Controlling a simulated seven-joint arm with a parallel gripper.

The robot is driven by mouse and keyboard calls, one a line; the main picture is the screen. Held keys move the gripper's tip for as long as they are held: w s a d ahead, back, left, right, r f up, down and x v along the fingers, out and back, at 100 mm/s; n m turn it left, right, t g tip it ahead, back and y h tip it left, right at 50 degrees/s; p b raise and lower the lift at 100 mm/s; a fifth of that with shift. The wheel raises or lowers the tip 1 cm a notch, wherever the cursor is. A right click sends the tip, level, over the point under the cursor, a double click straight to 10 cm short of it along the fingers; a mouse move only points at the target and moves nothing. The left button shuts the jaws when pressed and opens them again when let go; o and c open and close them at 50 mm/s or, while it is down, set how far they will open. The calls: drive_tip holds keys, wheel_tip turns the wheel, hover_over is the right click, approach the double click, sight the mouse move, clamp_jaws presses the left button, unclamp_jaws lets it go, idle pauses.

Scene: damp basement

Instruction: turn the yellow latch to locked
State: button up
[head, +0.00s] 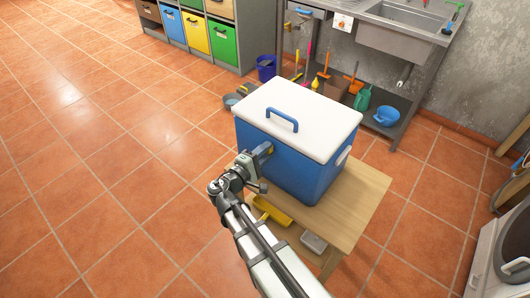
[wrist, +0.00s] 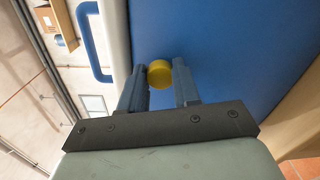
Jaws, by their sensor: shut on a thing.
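The yellow latch (wrist: 160,74) is on the blue front wall of a cooler (wrist: 225,45) with a white lid. In the wrist view the latch shows as a rounded yellow end between the two fingertips of my gripper (wrist: 162,78). My gripper is shut on it. In the head view my gripper (head: 262,154) reaches the left-facing side of the cooler (head: 285,165), and a little yellow of the latch (head: 269,149) shows there. The rest of the latch is hidden by the fingers, so its angle is hard to tell.
The cooler stands on a small wooden table (head: 345,205); its white lid (head: 300,118) is down and has a blue handle (head: 282,120). A sink bench (head: 395,35) with cleaning tools below stands behind. Tiled floor at the left is clear. A white machine (head: 505,255) is at the right.

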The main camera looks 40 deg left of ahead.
drive_tip(key=shift+m, duration=0.5)
drive_tip(key=o, duration=1.1)
drive_tip(key=shift+c, duration=0.2)
drive_tip(key=shift+s, duration=0.1)
drive_tip(key=s, duration=1.3)
drive_tip(key=shift+s+r, duration=0.15)
drive_tip(key=shift+s, duration=0.15)
